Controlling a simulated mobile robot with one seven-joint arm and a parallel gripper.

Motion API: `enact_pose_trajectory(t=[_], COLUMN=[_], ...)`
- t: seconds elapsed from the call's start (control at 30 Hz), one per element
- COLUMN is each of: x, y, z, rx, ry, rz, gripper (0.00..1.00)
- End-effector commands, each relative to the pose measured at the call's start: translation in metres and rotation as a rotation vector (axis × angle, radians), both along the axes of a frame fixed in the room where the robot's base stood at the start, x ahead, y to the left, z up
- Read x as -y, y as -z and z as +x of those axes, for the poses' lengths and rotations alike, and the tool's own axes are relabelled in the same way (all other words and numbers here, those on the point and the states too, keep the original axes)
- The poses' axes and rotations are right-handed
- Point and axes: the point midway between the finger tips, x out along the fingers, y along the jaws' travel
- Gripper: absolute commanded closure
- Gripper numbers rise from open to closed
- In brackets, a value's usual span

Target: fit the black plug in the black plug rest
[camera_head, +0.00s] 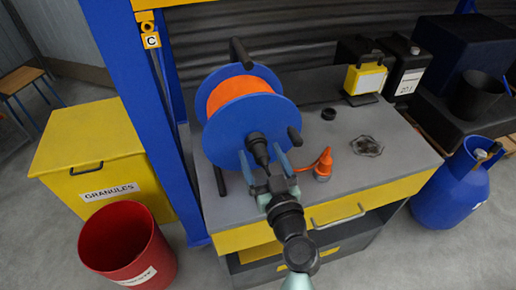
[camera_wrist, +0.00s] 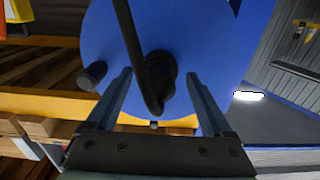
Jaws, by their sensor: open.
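A black round piece with a curved black stem (camera_head: 257,146) sits at the centre of the blue reel's face; it looks like the black plug, but I cannot tell for certain. In the wrist view the black piece (camera_wrist: 161,68) lies between my fingers, with the stem hanging down in front of it. My gripper (camera_head: 261,153) is open, with one finger on each side of the stem and no visible grip on it. A small black ring-shaped holder (camera_head: 329,114) stands on the grey bench top to the right of the reel; it may be the black plug rest.
The blue reel (camera_head: 225,125) with orange cord stands on the bench (camera_head: 310,90). A blue post (camera_head: 140,100) rises at the left.

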Motion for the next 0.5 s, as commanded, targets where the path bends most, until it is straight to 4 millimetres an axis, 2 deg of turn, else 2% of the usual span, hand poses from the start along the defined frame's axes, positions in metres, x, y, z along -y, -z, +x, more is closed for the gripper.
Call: enact_pose_trajectory(t=[0.3, 0.5], x=[0.0000, 0.0001], y=[-0.0003, -0.0003], z=[0.0001, 0.0000], rx=[0.000, 0.000], ry=[0.000, 0.000], rz=[0.000, 0.000], gripper=[0.17, 0.53])
